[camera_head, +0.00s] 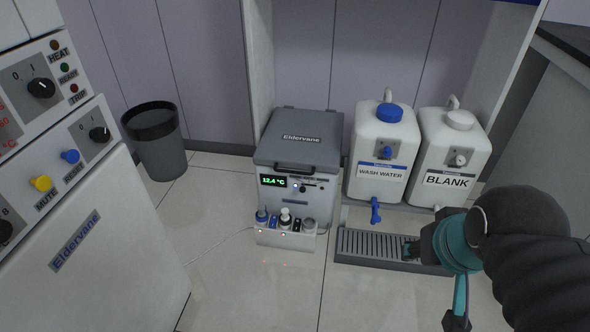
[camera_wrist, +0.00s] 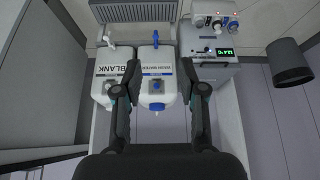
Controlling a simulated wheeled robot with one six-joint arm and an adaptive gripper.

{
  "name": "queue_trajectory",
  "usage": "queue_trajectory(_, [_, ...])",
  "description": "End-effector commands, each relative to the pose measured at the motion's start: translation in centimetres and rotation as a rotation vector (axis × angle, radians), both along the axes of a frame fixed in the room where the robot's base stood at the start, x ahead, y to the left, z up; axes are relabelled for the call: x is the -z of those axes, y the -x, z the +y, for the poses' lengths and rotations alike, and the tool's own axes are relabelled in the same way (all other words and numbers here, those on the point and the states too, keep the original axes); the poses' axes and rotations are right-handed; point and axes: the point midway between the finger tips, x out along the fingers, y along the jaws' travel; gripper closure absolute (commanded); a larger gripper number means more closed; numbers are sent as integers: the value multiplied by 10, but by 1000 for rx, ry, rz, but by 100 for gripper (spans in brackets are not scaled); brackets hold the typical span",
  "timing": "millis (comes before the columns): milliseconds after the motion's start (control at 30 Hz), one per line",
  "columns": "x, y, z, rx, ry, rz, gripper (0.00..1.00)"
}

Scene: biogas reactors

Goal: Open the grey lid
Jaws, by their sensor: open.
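The grey lid (camera_head: 300,150) lies flat and shut on top of a white Eldervane box (camera_head: 287,190) in the head view. A dark handle (camera_head: 294,168) runs along its front edge. In the wrist view, which looks upside down, the lid (camera_wrist: 217,74) shows at the right of the jaws, partly hidden by a finger. My gripper (camera_head: 432,285) is at the right in the head view, away from the lid, over the floor in front of the jugs. In the wrist view its two fingers (camera_wrist: 158,90) are spread and empty.
The wash water jug (camera_head: 382,160) and blank jug (camera_head: 446,165) stand right of the box, with a drip tray (camera_head: 385,242) in front. Small bottles (camera_head: 285,218) sit at the box's front. A black bin (camera_head: 157,145) and a control cabinet (camera_head: 90,220) are at left. Tiled floor is clear between.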

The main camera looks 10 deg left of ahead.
Motion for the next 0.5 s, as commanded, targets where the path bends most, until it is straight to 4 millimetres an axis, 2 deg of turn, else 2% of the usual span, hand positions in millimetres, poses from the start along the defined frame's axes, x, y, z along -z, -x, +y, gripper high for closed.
queue_trajectory(167, [35,-8,9,-35,2,91,61])
queue_trajectory(500, [125,-39,33,-116,23,359,61])
